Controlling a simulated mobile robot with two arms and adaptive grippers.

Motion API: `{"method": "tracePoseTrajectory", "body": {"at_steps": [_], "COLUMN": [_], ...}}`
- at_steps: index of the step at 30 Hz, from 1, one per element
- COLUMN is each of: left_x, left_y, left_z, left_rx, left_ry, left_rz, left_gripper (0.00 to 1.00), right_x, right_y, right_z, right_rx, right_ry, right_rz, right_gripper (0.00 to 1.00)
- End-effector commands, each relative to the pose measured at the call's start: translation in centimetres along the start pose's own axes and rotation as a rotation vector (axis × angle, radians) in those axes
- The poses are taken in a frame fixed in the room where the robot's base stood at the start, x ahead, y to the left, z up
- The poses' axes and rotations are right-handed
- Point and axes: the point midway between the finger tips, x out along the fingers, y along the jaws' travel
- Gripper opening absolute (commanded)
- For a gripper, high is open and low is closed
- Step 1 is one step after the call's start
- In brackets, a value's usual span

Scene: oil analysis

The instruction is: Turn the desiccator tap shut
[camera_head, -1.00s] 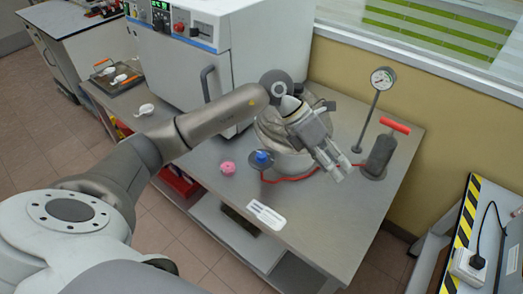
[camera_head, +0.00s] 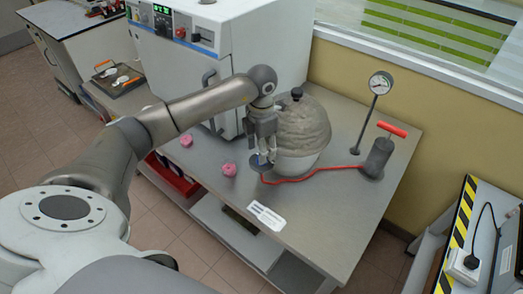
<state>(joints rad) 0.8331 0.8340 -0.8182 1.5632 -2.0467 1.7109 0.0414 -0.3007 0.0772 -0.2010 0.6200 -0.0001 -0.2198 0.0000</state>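The desiccator (camera_head: 303,128) stands on the grey bench, with a greyish rounded lid, a dark knob on top and a pale lower bowl. The blue tap (camera_head: 257,161) is at its left front, where the red hose (camera_head: 300,179) begins. My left gripper (camera_head: 263,155) points down at the tap from above, its fingertips at or beside the blue part. The fingers partly cover the tap, so I cannot tell whether they grip it or how far it is turned. My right gripper is not in view.
A hand pump with a red handle (camera_head: 392,129) and a gauge on a stand (camera_head: 382,83) are at the right. Two pink objects (camera_head: 229,169) (camera_head: 186,139) lie left of the tap. A white oven (camera_head: 225,55) stands behind. The bench front, with a white label (camera_head: 266,215), is mostly clear.

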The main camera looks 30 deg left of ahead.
Motion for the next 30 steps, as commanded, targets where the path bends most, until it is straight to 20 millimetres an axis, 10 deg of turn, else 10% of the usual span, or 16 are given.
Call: {"method": "tracePoseTrajectory", "body": {"at_steps": [17, 30], "left_x": [3.1, 3.0], "left_y": [0.0, 0.0], "left_z": [0.0, 0.0], "left_rx": [0.001, 0.002], "left_ry": [-0.001, -0.001], "left_rz": [-0.001, -0.001], "left_gripper": [0.49, 0.01], "right_x": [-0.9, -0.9], "right_y": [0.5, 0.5], "right_z": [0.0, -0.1], "right_rx": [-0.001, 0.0], "right_ry": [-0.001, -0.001], "right_rz": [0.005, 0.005], "right_gripper": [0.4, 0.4]}}
